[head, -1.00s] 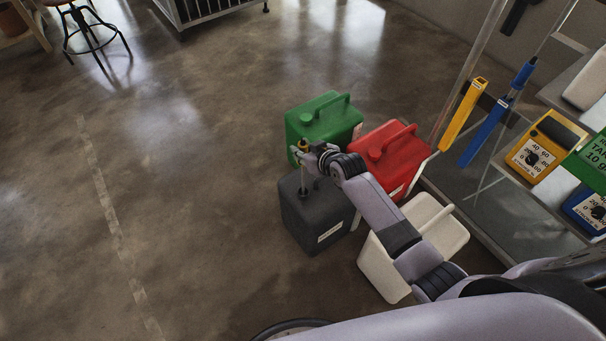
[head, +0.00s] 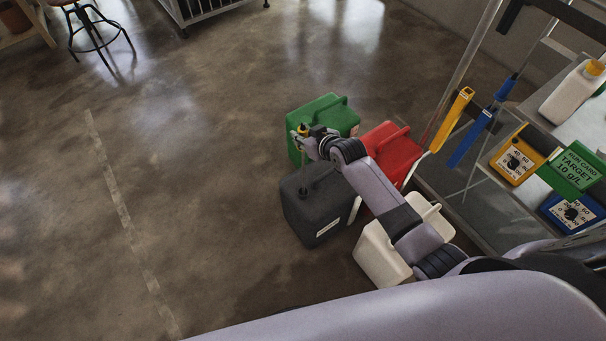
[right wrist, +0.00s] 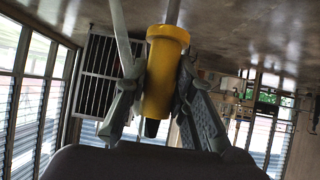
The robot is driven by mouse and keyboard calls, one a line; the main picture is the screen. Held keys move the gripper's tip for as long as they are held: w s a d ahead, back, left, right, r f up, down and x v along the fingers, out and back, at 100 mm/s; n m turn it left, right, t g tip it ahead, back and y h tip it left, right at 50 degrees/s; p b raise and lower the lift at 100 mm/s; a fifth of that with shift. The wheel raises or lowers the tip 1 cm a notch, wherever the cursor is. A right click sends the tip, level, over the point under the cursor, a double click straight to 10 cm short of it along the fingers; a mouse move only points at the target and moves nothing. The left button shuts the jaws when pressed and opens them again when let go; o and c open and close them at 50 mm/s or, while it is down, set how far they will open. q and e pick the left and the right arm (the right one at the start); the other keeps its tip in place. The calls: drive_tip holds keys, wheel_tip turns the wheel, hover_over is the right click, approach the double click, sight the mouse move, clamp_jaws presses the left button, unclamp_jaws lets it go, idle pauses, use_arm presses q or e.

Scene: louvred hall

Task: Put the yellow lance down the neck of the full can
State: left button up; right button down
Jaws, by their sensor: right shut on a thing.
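My right gripper (head: 304,139) is shut on the yellow lance (head: 303,130), above the dark grey can (head: 313,218). The right wrist view shows the lance's yellow handle (right wrist: 162,75) between the two fingers (right wrist: 155,95), with its thin shaft running out at the top. In the head view the shaft hangs roughly upright towards the grey can's top. I cannot tell whether its lower end is inside the neck. A green can (head: 325,112), a red can (head: 392,153) and a white can (head: 378,257) stand close by. Their fill levels do not show. My left gripper is out of view.
A rack at the right carries a yellow holder (head: 454,118), a blue holder (head: 469,139) with a blue-handled lance (head: 505,88), yellow and blue meters, a green target sign (head: 574,170) and a white bottle (head: 573,95). The floor left of the cans is clear.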

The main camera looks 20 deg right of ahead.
wheel_tip(320, 180, up, 17)
drive_tip(key=p, duration=1.5)
drive_tip(key=shift+p, duration=0.4)
